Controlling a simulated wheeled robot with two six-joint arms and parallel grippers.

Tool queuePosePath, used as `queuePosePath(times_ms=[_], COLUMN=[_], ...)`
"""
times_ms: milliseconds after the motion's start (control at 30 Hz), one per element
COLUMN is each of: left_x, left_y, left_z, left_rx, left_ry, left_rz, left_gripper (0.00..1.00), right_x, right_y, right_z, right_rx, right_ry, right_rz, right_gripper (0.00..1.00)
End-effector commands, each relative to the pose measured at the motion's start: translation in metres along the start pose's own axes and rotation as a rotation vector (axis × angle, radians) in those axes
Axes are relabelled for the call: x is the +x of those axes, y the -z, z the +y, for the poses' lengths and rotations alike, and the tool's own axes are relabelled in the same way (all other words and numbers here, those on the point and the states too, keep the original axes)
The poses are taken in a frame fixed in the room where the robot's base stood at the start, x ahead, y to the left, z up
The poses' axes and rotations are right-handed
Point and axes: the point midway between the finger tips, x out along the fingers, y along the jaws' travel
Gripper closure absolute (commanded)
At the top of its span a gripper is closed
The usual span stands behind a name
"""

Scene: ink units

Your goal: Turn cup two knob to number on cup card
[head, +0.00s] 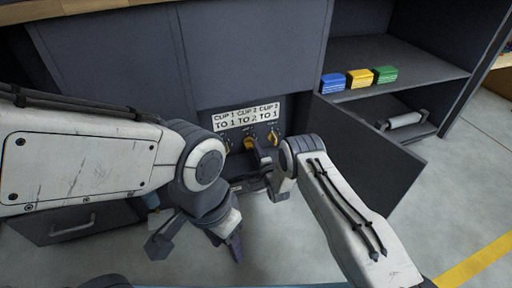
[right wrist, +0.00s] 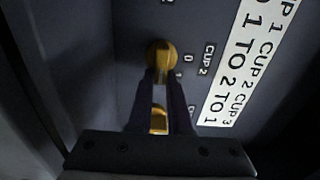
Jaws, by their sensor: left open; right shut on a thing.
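The cup card (head: 246,115) is a white strip on the dark cabinet front. It reads cup 1 to 1, cup 2 to 2, cup 3 to 1. The yellow cup two knob (right wrist: 162,54) sits beside its "CUP 2" label, with a 0 and a 1 visible near it. My right gripper (right wrist: 163,78) is shut on this knob; its fingers cover part of the dial. The knob also shows in the head view (head: 249,143). My left gripper (head: 198,243) is open and empty, low in front of the cabinet and away from the knobs.
The yellow cup three knob (head: 274,138) is just right of cup two's. An open cabinet door (head: 370,155) stands to the right. Blue (head: 333,83), yellow (head: 359,78) and green (head: 385,74) blocks lie on the shelf. A drawer handle (head: 72,228) is at lower left.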

Motion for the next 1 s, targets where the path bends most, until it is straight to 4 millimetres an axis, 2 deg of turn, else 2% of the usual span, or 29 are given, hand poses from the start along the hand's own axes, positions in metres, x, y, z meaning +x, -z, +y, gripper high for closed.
queuePosePath(times_ms=[567, 600, 667, 1000], left_x=[-0.0003, -0.0003, -0.0003, -0.0020], left_y=[0.0000, 0.0000, 0.0000, 0.0001], left_z=[0.0000, 0.0000, 0.0000, 0.0001], left_rx=[0.000, 0.000, 0.000, 0.000], left_ry=[0.000, 0.000, 0.000, 0.000], left_rz=[0.000, 0.000, 0.000, 0.000], left_gripper=[0.50, 0.50, 0.50, 0.50], right_x=[-0.0014, -0.0014, -0.0014, -0.0019], right_y=[-0.0033, -0.0034, -0.0032, -0.0011], right_z=[0.0031, 0.0031, 0.0030, 0.0008], right_rx=[0.033, 0.032, 0.032, 0.032], right_ry=[-0.005, -0.005, -0.005, -0.002], right_rz=[-0.008, -0.008, -0.007, -0.003], right_gripper=[1.00, 0.75, 0.53, 0.53])
